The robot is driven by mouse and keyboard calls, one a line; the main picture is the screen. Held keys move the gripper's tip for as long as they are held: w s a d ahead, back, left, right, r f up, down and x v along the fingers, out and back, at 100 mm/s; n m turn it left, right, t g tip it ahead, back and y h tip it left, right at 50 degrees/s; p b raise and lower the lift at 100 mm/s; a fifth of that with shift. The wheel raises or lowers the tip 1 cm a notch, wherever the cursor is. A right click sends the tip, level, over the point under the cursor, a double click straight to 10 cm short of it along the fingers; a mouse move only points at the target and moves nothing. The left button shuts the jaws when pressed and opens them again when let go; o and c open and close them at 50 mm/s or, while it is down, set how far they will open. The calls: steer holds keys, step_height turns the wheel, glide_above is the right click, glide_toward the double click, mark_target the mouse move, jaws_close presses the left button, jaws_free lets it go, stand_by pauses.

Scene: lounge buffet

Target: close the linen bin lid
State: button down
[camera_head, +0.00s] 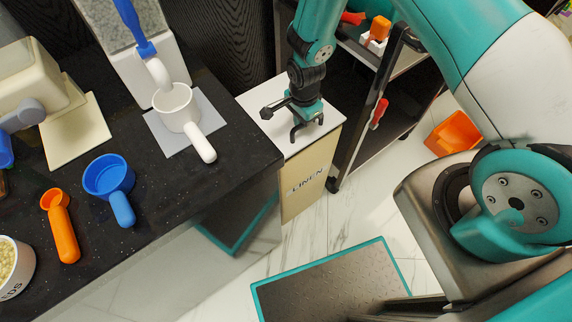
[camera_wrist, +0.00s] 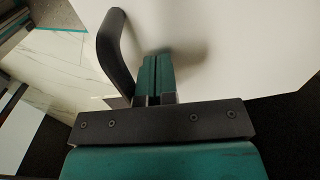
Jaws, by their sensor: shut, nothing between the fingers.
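The linen bin (camera_head: 309,178) is a beige box marked LINEN, standing between the dark counter and the shelf cart. Its white lid (camera_head: 328,118) appears to lie flat across the top of the bin, with no gap that I can see. The lid also fills much of the wrist view (camera_wrist: 240,50). A dark curved handle (camera_wrist: 117,50) stands beside my fingers there. My gripper (camera_head: 306,117) points down over the lid, close to its surface. Its teal fingers (camera_wrist: 157,65) are together and empty. Whether the fingertips touch the lid I cannot tell.
A shelf cart (camera_head: 365,130) stands close right of the bin.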

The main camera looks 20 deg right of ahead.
steer(key=shift+f+b, duration=0.7)
steer(key=shift+f, duration=0.4)
step_height(320, 180, up, 9)
steer(key=p, duration=0.7)
steer(key=shift+r, duration=0.15)
